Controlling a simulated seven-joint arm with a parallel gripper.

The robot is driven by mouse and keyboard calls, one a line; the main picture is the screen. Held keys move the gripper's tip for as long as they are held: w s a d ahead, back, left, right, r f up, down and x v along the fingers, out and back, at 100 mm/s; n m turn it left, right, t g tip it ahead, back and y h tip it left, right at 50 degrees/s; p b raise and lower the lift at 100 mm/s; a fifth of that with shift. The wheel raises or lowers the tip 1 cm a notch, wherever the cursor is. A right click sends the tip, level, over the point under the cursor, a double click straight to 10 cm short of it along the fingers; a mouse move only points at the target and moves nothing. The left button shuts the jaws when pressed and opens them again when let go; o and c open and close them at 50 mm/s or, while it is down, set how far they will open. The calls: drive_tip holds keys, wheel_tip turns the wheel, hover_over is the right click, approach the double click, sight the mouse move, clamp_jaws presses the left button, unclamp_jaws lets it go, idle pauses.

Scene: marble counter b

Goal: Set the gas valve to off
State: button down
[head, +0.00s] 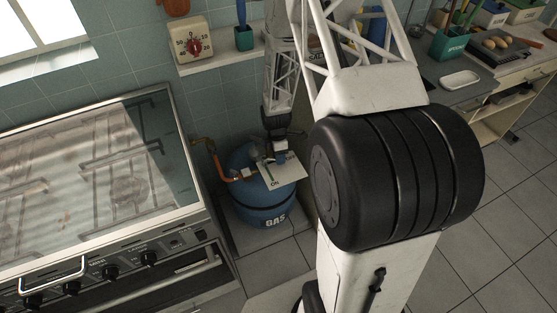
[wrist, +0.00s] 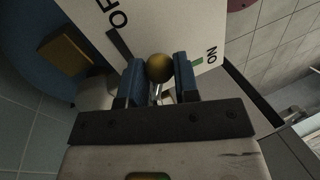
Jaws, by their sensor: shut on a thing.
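The blue gas cylinder (head: 250,208), marked GAS, stands on the floor right of the stove. On top is a white plate (head: 288,174) reading ON in the head view. In the wrist view the plate (wrist: 152,22) shows part of OFF with a dark mark at left and ON with a green mark at right. My gripper (head: 280,158) is down at the cylinder's top. In the wrist view my gripper (wrist: 159,78) is shut on the valve handle, whose round brass knob (wrist: 159,67) shows between the blue fingers, between the two marks. The valve body is mostly hidden.
An orange hose (head: 218,166) runs from the wall pipe to the cylinder. The stove (head: 180,150) is close on the left. My arm hides much of the right side.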

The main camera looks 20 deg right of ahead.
drive_tip(key=w+n, duration=0.1)
drive_tip(key=n+h, duration=0.1)
drive_tip(key=n, duration=0.1)
drive_tip(key=w+n, duration=0.1)
drive_tip(key=n, duration=0.1)
drive_tip(key=shift+w+d, duration=0.2)
drive_tip(key=shift+w, duration=0.15)
idle(0.3)
drive_tip(key=c, duration=0.8)
unclamp_jaws()
drive_tip(key=shift+c, duration=0.2)
drive_tip(key=v, duration=0.7)
drive_tip(key=shift+a+r, duration=0.15)
drive_tip(key=shift+r, duration=0.25)
drive_tip(key=shift+w+r, duration=0.1)
